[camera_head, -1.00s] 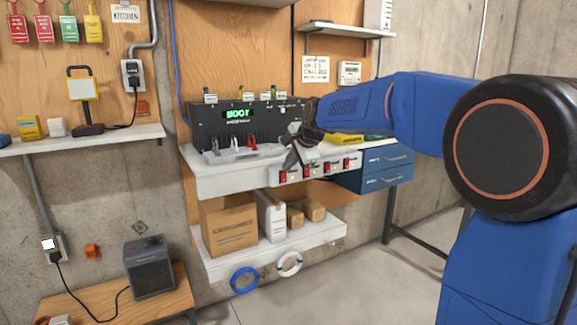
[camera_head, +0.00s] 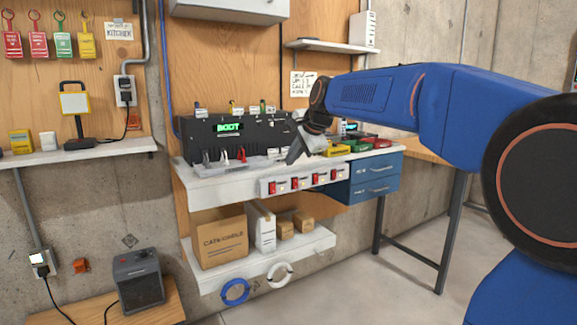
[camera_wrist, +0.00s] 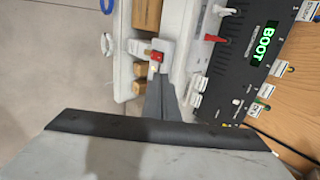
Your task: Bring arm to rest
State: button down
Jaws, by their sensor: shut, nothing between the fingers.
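My blue arm (camera_head: 400,100) reaches in from the right in the head view. My gripper (camera_head: 291,157) is shut and empty, pointing down and left just in front of the right end of the black device. In the wrist view my gripper (camera_wrist: 160,82) shows as closed grey fingers, over the shelf edge. The black device (camera_head: 262,133) with a green "BOOT" display stands on the white shelf (camera_head: 215,187). It also shows in the wrist view (camera_wrist: 240,70). A power strip (camera_head: 283,187) with several red switches runs along the shelf's front edge.
Blue drawers (camera_head: 372,185) sit right of the shelf. A lower shelf (camera_head: 240,270) holds a cardboard box (camera_head: 222,243) and smaller boxes. A heater (camera_head: 139,279) stands at lower left. A cabinet (camera_head: 230,9) and a small shelf (camera_head: 327,46) hang above. Floor at lower right is open.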

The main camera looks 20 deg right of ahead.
jog(key=shift+s+r, duration=0.1)
jog(key=shift+r, duration=0.1)
jog(key=s+d+f+n+g, duration=0.1)
jog(key=s+f+n, duration=0.4)
jog(key=s+f, duration=0.4)
jog(key=s+d+f+n+g+h, duration=0.1)
jog(key=s+f+n, duration=0.4)
jog(key=s, duration=1.4)
jog(key=s+d+f+n+g+h, duration=0.1)
jog(key=s+f+n, duration=0.4)
jog(key=s+f, duration=0.8)
jog(key=shift+s+d+f+g, duration=0.2)
jog(key=shift+s+g, duration=0.2)
jog(key=shift+s, duration=0.2)
